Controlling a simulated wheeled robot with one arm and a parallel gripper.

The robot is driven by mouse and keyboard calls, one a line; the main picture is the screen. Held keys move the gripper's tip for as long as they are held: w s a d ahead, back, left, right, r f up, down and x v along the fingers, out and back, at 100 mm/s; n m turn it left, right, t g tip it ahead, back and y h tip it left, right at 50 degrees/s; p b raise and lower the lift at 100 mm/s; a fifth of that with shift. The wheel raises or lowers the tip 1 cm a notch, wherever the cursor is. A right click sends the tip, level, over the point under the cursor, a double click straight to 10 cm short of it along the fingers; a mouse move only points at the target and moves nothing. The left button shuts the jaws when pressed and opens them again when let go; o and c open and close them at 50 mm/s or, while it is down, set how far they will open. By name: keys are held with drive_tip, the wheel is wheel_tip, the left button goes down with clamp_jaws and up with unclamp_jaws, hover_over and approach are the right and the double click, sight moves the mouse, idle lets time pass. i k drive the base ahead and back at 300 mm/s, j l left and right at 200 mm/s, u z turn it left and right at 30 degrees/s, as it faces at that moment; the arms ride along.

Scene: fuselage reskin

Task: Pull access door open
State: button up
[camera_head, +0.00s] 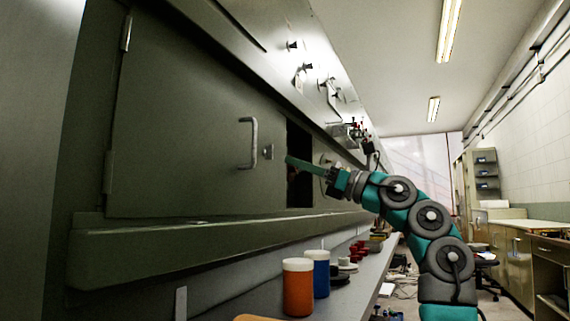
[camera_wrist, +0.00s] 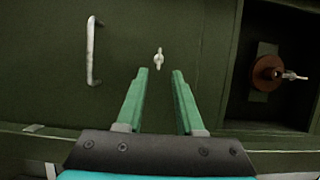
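The access door (camera_head: 180,130) is a large dark green panel, with hinges along its left side in the head view. Its pale vertical bar handle (camera_head: 248,143) is near its right side; the handle also shows at upper left in the wrist view (camera_wrist: 93,52). A small metal latch (camera_head: 268,152) sits right of the handle. My gripper (camera_wrist: 159,77) is open and empty, its two green fingers apart. The latch (camera_wrist: 159,57) appears just beyond the fingertips, between their lines. Contact cannot be told. In the head view my gripper (camera_head: 289,160) is right of the handle.
A dark opening (camera_head: 298,190) lies right of the door; the wrist view shows a brown round fitting (camera_wrist: 267,73) inside it. A ledge (camera_head: 180,240) runs below the door. Orange (camera_head: 298,288) and blue (camera_head: 319,274) containers stand on the bench below. The aisle at right looks partly open.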

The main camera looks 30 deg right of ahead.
sight(190, 134)
drive_tip(key=k+l, duration=0.8)
drive_tip(key=l, duration=0.15)
